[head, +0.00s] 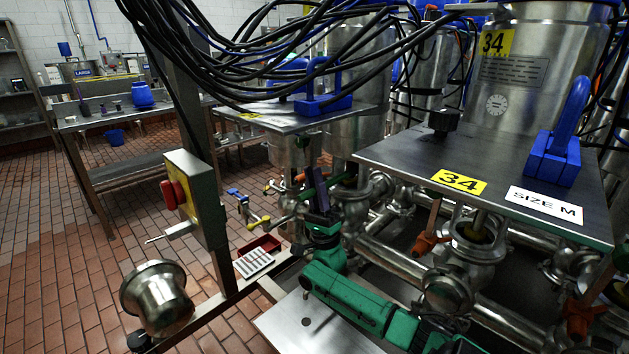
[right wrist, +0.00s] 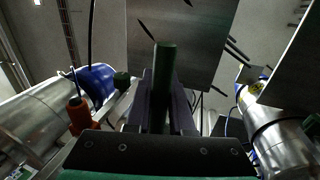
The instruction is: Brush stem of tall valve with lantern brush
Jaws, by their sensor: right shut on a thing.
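My right gripper (head: 319,190) is raised left of the near valve plate in the head view, its dark purple fingers pointing up. It is shut on a dark green bar, which stands between the fingers in the right wrist view (right wrist: 164,80). The bar looks like a handle; I cannot make out bristles, so I cannot confirm that it is the lantern brush. Steel valves stand under the plates, one with an open body (head: 476,236) below the 34 label. I cannot tell which is the tall valve. My left gripper is not in view.
The near steel plate (head: 405,160) carries a blue handled block (head: 555,150) and a SIZE M card (head: 545,204). Black cables (head: 270,60) hang above. A red tray (head: 258,246) lies low.

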